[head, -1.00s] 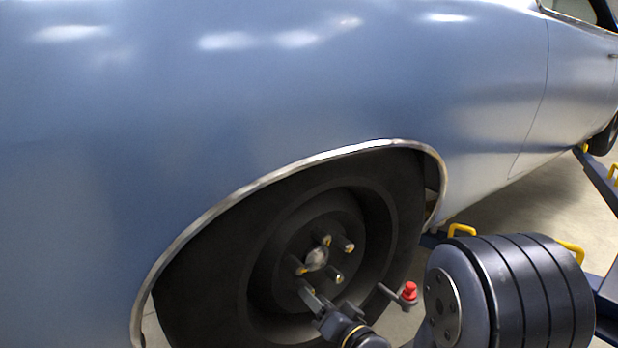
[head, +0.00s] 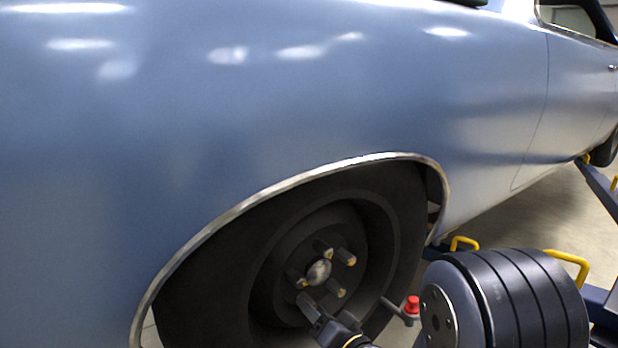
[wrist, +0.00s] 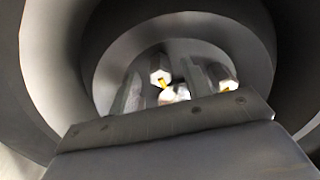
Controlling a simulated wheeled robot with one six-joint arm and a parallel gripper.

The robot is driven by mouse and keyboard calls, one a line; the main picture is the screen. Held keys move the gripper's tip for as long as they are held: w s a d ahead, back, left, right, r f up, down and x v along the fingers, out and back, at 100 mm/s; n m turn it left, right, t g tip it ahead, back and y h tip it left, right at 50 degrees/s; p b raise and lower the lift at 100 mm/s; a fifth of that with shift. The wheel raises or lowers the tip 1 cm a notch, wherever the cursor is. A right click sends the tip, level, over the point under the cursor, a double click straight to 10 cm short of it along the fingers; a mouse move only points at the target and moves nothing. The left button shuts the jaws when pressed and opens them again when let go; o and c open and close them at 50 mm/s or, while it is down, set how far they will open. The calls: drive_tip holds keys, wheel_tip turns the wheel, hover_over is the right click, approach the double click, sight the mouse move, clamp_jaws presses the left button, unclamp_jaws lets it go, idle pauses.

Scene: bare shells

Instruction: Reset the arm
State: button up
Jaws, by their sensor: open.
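My gripper (head: 310,306) is at the wheel hub in the head view, low in the wheel arch. Its dark fingers reach toward the hub from below. In the wrist view my gripper (wrist: 165,80) has its two fingers apart, with a bright lug nut (wrist: 160,76) showing between them. Another nut (wrist: 222,76) is to the right of the right finger. Nothing is clearly held, and I cannot tell whether the fingers touch a nut. The hub (head: 319,272) has a pale centre cap and several studs or nuts around it.
A blue-grey car body (head: 250,110) fills most of the head view above the dark tyre (head: 205,285). At lower right are a black ribbed cylinder (head: 525,290), a red knob (head: 412,304) and a yellow handle (head: 568,262). Bare floor (head: 530,205) shows beyond.

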drive_tip(key=p+v, duration=0.1)
drive_tip(key=v, duration=0.8)
drive_tip(key=b+x, duration=0.1)
drive_tip(key=x, duration=0.9)
drive_tip(key=shift+w+a+b, duration=0.25)
drive_tip(key=shift+w+b, duration=0.05)
drive_tip(key=shift+w+f+n, duration=0.1)
drive_tip(key=shift+w+n, duration=0.05)
drive_tip(key=shift+n, duration=0.15)
drive_tip(key=n+b, duration=0.2)
drive_tip(key=n, duration=0.2)
drive_tip(key=n+b, duration=0.2)
drive_tip(key=n, duration=0.3)
drive_tip(key=shift+n, duration=0.3)
drive_tip(key=n+b, duration=0.2)
drive_tip(key=n, duration=0.9)
drive_tip(key=shift+b, duration=0.35)
drive_tip(key=shift+n, duration=1.5)
